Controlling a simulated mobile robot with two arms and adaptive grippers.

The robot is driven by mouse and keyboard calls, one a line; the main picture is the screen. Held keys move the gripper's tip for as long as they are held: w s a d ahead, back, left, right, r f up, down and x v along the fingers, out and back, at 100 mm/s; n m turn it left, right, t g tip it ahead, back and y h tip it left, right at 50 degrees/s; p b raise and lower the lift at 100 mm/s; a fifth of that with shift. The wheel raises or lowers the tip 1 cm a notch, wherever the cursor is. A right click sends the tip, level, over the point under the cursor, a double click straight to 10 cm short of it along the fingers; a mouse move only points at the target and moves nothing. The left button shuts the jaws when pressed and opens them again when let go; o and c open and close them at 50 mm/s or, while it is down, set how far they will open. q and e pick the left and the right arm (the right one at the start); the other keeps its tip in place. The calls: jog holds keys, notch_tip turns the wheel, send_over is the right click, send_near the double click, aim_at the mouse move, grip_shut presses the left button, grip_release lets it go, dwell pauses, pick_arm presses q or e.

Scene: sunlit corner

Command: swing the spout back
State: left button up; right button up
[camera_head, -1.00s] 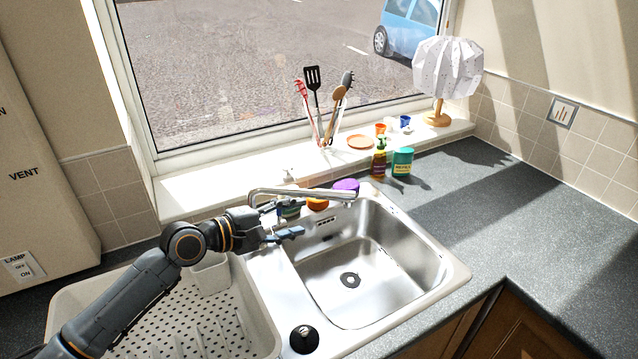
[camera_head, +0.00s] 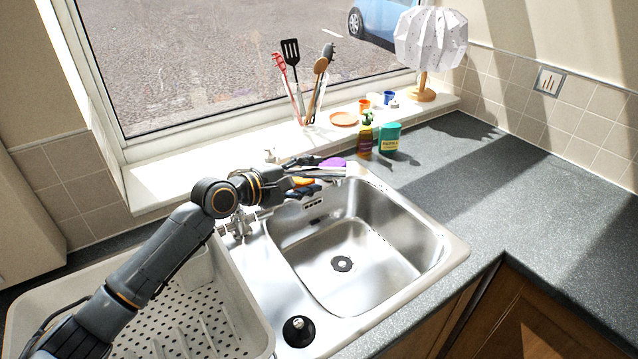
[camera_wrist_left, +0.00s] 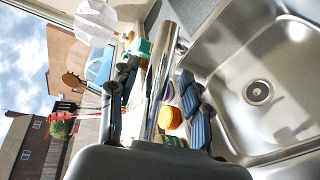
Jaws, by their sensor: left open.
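The chrome spout (camera_head: 353,170) reaches over the back of the steel sink (camera_head: 440,245), with its free end to the right. My left gripper (camera_head: 328,174) is open, with one finger on each side of the spout. In the left wrist view the spout (camera_wrist_left: 163,75) runs lengthwise between the fingers of the left gripper (camera_wrist_left: 153,95), and gaps show on both sides. The tap base (camera_head: 238,226) is partly hidden behind my left arm. My right gripper is not in view.
An orange item (camera_wrist_left: 170,117) is near the fingers. A pump bottle (camera_head: 365,137) and a green tub (camera_head: 389,138) stand behind the sink. A drying rack (camera_head: 262,345) is at the left. The right worktop (camera_head: 540,190) is mostly clear.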

pick_arm(q)
jog(key=shift+b+x, duration=0.65)
jog(key=shift+x, duration=0.75)
jog(key=shift+r, duration=0.1)
grip_shut()
